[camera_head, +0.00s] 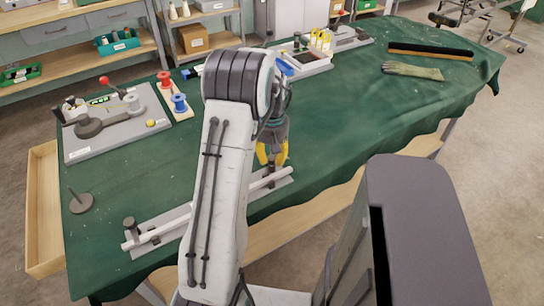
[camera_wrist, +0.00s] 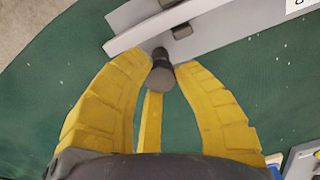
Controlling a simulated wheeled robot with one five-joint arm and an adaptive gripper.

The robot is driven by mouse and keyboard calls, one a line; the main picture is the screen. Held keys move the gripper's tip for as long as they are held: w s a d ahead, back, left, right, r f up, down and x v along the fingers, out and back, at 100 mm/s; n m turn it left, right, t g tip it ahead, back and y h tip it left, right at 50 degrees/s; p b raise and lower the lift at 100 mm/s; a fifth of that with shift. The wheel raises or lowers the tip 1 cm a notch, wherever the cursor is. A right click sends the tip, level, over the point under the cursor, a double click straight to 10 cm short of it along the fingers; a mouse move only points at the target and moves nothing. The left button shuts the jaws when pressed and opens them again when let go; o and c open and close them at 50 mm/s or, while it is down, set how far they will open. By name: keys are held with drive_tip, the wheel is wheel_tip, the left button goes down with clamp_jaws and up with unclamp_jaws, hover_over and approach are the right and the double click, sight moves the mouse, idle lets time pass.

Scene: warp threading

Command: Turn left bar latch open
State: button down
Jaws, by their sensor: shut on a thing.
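A white bar (camera_head: 160,233) lies along a grey base plate (camera_head: 170,217) at the near edge of the green table. A dark latch post (camera_head: 130,228) stands upright at the bar's left end. My gripper (camera_head: 271,163) is at the bar's right end in the head view, pointing down. In the wrist view, its yellow fingers (camera_wrist: 163,60) are closed around a dark latch knob (camera_wrist: 160,77) beside the bar (camera_wrist: 165,22). The fingers hide part of this latch in the head view. I cannot tell which latch the task calls left.
A grey board with a dark lever and red knob (camera_head: 105,125) lies at the back left. Red and blue spools (camera_head: 179,103) stand beside it. A round base with a thin pin (camera_head: 80,201) is at the left edge.

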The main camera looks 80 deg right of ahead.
sight(272, 158)
drive_tip(key=shift+a+f, duration=0.1)
drive_tip(key=shift+a, duration=0.05)
drive_tip(key=c, duration=0.9)
unclamp_jaws()
wheel_tip(272, 158, up, 12)
drive_tip(key=shift+r, duration=0.1)
idle(0.8)
